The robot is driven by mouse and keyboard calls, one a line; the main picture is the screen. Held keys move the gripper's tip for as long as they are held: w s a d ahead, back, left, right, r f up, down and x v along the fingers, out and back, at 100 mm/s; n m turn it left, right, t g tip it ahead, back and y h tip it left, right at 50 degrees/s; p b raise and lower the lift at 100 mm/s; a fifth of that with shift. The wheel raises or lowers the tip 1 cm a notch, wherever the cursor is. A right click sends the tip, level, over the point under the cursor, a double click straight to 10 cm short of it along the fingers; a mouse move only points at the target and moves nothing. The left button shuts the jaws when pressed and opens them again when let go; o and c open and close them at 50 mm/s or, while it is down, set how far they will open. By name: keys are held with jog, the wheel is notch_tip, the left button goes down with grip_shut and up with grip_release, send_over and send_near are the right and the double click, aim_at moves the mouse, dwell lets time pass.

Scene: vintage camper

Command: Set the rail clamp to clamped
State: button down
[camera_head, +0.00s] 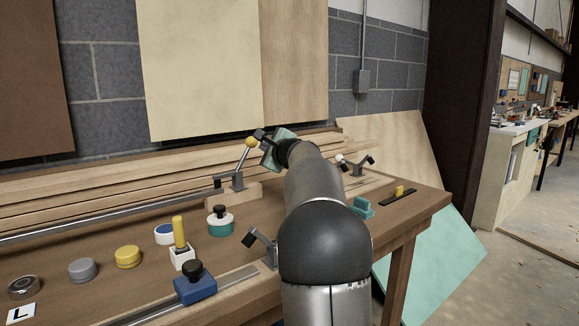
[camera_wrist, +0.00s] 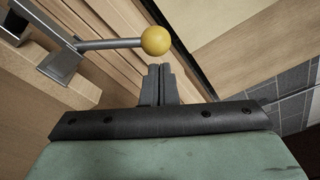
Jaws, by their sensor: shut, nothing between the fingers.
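A toggle-type clamp with a grey metal body (camera_head: 237,181) stands on a wooden block on the workbench. Its lever rises up and to the right, ending in a yellow ball knob (camera_head: 251,142). In the wrist view the yellow ball (camera_wrist: 156,40) is just beyond my fingertips, with the grey lever (camera_wrist: 108,44) running left to the bracket. My gripper (camera_wrist: 162,68) is shut and empty, its fingers close together. I cannot tell whether they touch the ball. In the head view my gripper (camera_head: 259,134) is beside the knob, partly hidden by my arm.
A clamp with a white knob (camera_head: 341,158) stands to the right, and another clamp (camera_head: 261,246) nearer the front. A blue block (camera_head: 195,288), a yellow-handled tool (camera_head: 180,235) and several round lidded items sit at the left. Wooden boards (camera_head: 90,205) lie along the back.

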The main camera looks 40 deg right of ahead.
jog(key=s+a+r+b, duration=0.1)
jog(key=s+b, duration=0.3)
jog(key=s, duration=1.2)
jog(key=shift+s+a+r, duration=0.15)
jog(key=shift+a, duration=0.4)
